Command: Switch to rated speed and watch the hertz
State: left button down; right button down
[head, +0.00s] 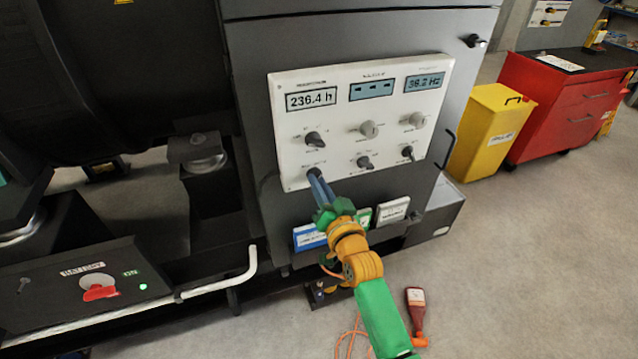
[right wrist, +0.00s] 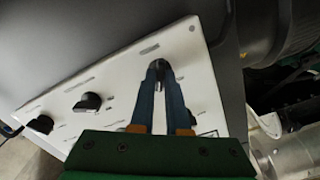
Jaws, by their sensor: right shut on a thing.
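The white control panel (head: 340,148) on the dark genset cabinet fills the middle of the head view. Its right display (head: 424,83) reads about 36.2 Hz; the last digits are small. The hour display (head: 311,100) reads 236.4 h and the middle display (head: 371,90) shows dashes. My right gripper (head: 314,174) reaches up to the panel's lower left. In the right wrist view its blue fingers (right wrist: 158,68) are shut on a small dark knob (right wrist: 150,49), mostly hidden between the tips. The lettering around this knob is too small to read. My left gripper is in neither view.
Several other knobs, such as the upper left black one (head: 316,139), sit close by. A battery box with a red switch (head: 99,291) and lit green lamp stands lower left. A yellow bin (head: 489,130) and red cabinet (head: 560,105) stand right.

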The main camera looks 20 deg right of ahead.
jog(key=shift+r, duration=0.2)
jog(key=c, duration=0.9)
grip_release()
jog(key=shift+f, duration=0.1)
jog(key=s, duration=0.7)
jog(key=shift+d+b, duration=0.15)
jog(key=shift+b, duration=0.25)
